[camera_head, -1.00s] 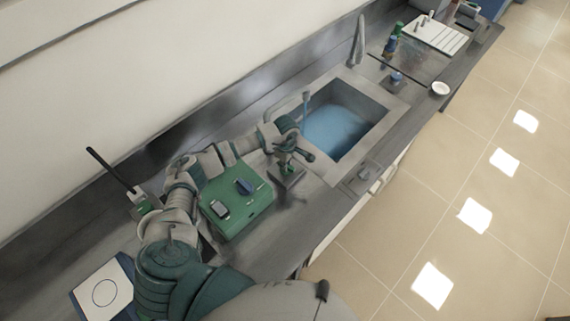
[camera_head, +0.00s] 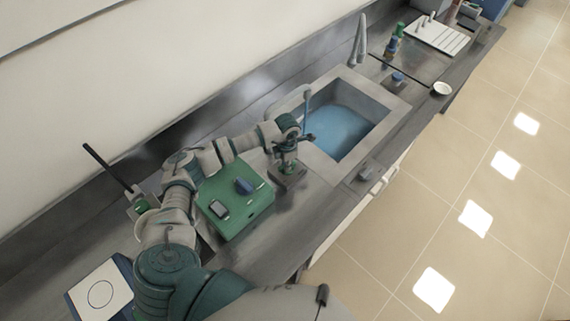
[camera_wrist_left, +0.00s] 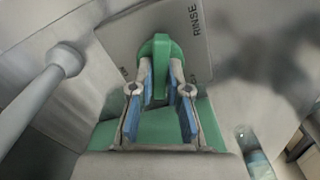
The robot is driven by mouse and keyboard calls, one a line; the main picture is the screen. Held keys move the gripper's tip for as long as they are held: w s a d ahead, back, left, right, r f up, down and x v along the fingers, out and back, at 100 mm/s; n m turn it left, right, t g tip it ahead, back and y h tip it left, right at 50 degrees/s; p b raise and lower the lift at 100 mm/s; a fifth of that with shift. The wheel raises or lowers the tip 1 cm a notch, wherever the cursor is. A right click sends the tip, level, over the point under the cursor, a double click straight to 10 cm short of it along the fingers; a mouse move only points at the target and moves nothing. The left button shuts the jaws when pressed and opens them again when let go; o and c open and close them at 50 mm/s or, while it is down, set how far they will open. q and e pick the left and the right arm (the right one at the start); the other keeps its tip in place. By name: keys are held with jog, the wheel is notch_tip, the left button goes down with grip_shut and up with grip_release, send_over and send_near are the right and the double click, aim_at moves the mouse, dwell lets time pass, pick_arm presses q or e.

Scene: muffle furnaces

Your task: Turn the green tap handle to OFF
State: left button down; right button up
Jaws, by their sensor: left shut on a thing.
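The green tap handle (camera_wrist_left: 160,62) is in the upper middle of the left wrist view, standing out from a pale plate (camera_wrist_left: 120,42) lettered RINSE, with other lettering partly hidden. My left gripper (camera_wrist_left: 161,82) is shut on the handle, one finger on each side. In the head view my left gripper (camera_head: 287,160) is over a small plate (camera_head: 290,180) on the counter left of the sink, and it hides the handle there. A blue stream runs from the spout (camera_head: 304,95) into the sink (camera_head: 350,125), which holds blue water. My right gripper is not in view.
A green box (camera_head: 236,207) with small devices on it stands just left of my gripper. A grey rod with a ball end (camera_wrist_left: 66,60) is at left in the wrist view. A white bowl (camera_head: 441,89) and white rack (camera_head: 440,36) stand beyond the sink.

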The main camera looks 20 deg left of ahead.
pick_arm(q)
jog(key=shift+w+d+r+n, duration=0.1)
jog(key=shift+w+r+n, duration=0.05)
jog(key=shift+n, duration=0.9)
jog(key=shift+w+d+r+n, duration=0.1)
jog(key=shift+w+r+n, duration=0.05)
jog(key=shift+n, duration=0.9)
jog(key=shift+a, duration=0.1)
jog(key=c, duration=1.4)
grip_release()
jog(key=shift+o, duration=1.3)
jog(key=shift+f, duration=0.15)
notch_tip(320, 180, up, 12)
jog(key=shift+f, duration=0.1)
